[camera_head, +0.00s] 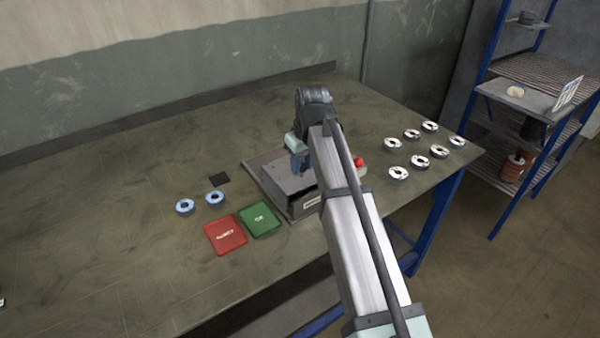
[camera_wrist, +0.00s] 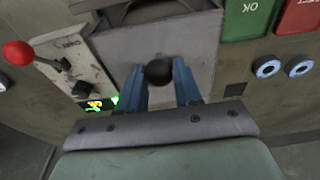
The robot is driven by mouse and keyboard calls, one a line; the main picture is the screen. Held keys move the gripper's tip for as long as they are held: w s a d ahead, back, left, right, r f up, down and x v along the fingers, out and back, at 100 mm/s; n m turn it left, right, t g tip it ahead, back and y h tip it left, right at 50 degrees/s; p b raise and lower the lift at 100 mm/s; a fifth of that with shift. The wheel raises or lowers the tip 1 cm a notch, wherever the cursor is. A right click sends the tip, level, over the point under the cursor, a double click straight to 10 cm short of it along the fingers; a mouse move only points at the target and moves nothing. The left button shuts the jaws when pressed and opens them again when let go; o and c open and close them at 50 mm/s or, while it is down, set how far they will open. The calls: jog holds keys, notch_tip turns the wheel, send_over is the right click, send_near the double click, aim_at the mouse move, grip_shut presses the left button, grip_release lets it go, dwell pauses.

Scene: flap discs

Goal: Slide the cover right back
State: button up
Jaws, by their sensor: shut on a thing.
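The cover is a flat grey plate (camera_wrist: 190,40) on a grey machine box (camera_head: 285,178). A round black knob (camera_wrist: 159,73) stands on the cover. My gripper (camera_wrist: 159,78) has its two blue fingers on either side of the knob and is shut on it. In the head view my gripper (camera_head: 300,162) is over the box, and my arm hides its right part. In the wrist view a dark opening (camera_wrist: 150,12) shows past the cover's far edge; what lies inside is unclear.
A red-balled lever (camera_wrist: 18,52) and a lit green display (camera_wrist: 97,104) sit beside the cover. Green OK (camera_head: 260,220) and red (camera_head: 226,236) trays lie in front. Two blue-ringed discs (camera_head: 185,206) are left; several white-topped discs (camera_head: 398,172) stand right.

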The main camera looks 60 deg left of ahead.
jog(key=a, duration=1.2)
jog(key=shift+a, duration=0.15)
jog(key=o, duration=0.8)
dwell(0.4)
jog(key=shift+r, duration=0.1)
notch_tip(320, 180, up, 8)
dwell(0.8)
dwell(0.6)
